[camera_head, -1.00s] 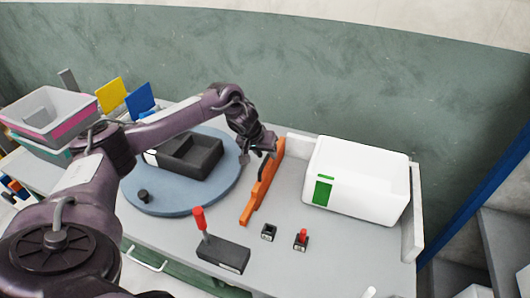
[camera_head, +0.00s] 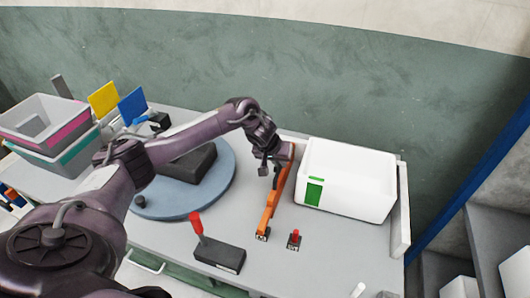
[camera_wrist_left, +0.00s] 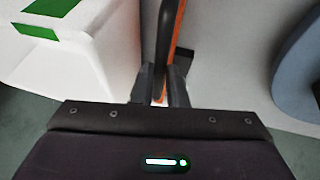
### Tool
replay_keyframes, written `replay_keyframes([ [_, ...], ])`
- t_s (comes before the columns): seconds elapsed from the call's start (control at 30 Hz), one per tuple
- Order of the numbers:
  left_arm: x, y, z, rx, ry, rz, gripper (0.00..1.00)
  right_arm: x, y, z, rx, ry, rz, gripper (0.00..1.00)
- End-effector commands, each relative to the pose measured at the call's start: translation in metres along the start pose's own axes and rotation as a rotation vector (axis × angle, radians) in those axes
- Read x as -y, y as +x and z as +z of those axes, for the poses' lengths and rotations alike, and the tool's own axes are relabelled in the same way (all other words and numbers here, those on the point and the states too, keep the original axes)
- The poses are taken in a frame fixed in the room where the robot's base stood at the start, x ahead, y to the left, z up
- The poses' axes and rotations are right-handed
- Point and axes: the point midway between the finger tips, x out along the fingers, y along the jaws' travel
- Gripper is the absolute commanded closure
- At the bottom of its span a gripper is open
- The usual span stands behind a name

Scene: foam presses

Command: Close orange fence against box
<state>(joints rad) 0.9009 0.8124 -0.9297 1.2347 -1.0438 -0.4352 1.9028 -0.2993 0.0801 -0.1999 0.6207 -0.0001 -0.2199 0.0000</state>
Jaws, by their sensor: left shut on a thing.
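The orange fence (camera_head: 268,207) stands on the grey worktop, just left of the white box (camera_head: 348,178) with a green patch. A narrow gap shows between their near ends; contact at the far end cannot be told. My left gripper (camera_head: 278,166) is at the far part of the fence. In the left wrist view, the gripper's fingers (camera_wrist_left: 160,92) are shut on the fence (camera_wrist_left: 177,32), and the box (camera_wrist_left: 75,62) is close at the left. My right gripper is out of view.
A blue round turntable (camera_head: 216,190) with a dark tray (camera_head: 190,163) lies left of the fence. A red-handled lever (camera_head: 217,252) and a red button (camera_head: 294,239) are near the front. A low white wall (camera_head: 401,218) edges the right. Stacked bins (camera_head: 40,122) stand at far left.

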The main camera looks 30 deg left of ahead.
Motion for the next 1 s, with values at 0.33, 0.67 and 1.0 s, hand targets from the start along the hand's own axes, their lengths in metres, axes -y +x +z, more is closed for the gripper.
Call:
replay_keyframes([
  [0.33,-0.004,0.001,0.000,0.000,0.001,0.001,0.86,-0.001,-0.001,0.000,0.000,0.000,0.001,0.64],
  [0.67,-0.004,0.001,0.000,0.000,0.000,0.000,0.66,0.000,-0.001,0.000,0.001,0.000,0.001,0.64],
  [1.0,-0.003,-0.027,0.000,-0.004,0.002,0.001,0.66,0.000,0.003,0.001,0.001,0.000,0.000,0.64],
])
